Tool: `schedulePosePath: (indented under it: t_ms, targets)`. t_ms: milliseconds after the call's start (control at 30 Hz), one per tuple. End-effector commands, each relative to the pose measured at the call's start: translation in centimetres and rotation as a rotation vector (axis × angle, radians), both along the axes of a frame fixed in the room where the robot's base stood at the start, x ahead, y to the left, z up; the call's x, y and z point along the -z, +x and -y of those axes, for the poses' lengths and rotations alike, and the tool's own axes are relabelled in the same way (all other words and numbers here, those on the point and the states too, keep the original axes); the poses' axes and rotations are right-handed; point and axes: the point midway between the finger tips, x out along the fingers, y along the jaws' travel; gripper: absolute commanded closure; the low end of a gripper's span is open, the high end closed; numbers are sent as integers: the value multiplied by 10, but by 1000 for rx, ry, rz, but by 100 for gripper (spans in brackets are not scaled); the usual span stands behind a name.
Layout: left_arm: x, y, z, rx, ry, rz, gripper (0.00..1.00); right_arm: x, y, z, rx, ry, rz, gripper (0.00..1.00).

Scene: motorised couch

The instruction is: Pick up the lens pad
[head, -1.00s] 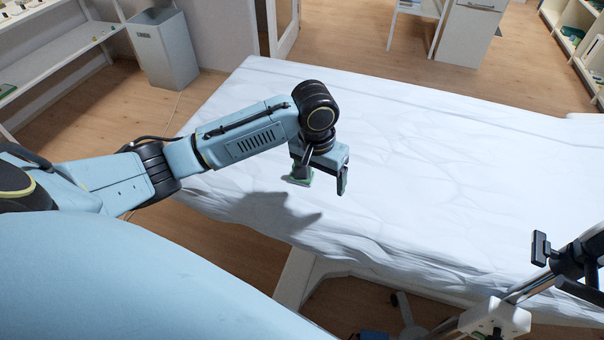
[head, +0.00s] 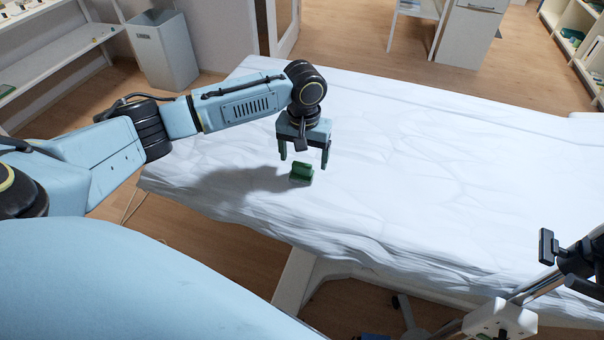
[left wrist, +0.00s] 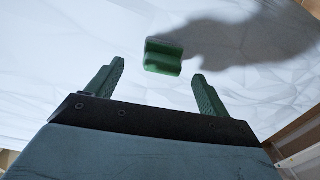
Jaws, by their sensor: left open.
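The lens pad, a small green block (head: 301,173), lies on the white covered couch (head: 420,190), near its left part. It also shows in the left wrist view (left wrist: 163,57), just beyond the fingertips and between their lines. My left gripper (head: 304,160) is open and empty, its two fingers pointing down just above and behind the pad in the head view. The fingers appear apart from the pad. My right gripper is not in view.
A stand with a metal rod, white box and black parts (head: 500,318) is at the lower right, beside the couch. A grey bin (head: 163,50) and shelf stand at the back left. The couch around the pad is clear.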

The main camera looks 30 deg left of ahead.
Motion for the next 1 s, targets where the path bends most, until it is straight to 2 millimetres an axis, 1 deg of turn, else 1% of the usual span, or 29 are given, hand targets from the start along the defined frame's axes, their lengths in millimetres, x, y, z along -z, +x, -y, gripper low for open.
schedulePosePath:
  t_ms: [200,300,400,600,633,900,1000]
  targets:
    - [34,-3,-4,0,2,-4,20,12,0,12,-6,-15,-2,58]
    - [46,-3,-3,0,1,-2,20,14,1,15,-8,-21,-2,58]
    - [50,-3,-3,1,2,-1,20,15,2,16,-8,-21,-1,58]
    - [50,-3,-3,1,2,-1,20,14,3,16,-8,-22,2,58]
    - [50,-3,-3,1,1,-1,21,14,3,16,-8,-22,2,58]
    - [50,-3,-3,1,1,0,57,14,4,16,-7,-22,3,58]
    - [50,-3,-3,1,1,0,68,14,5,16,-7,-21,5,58]
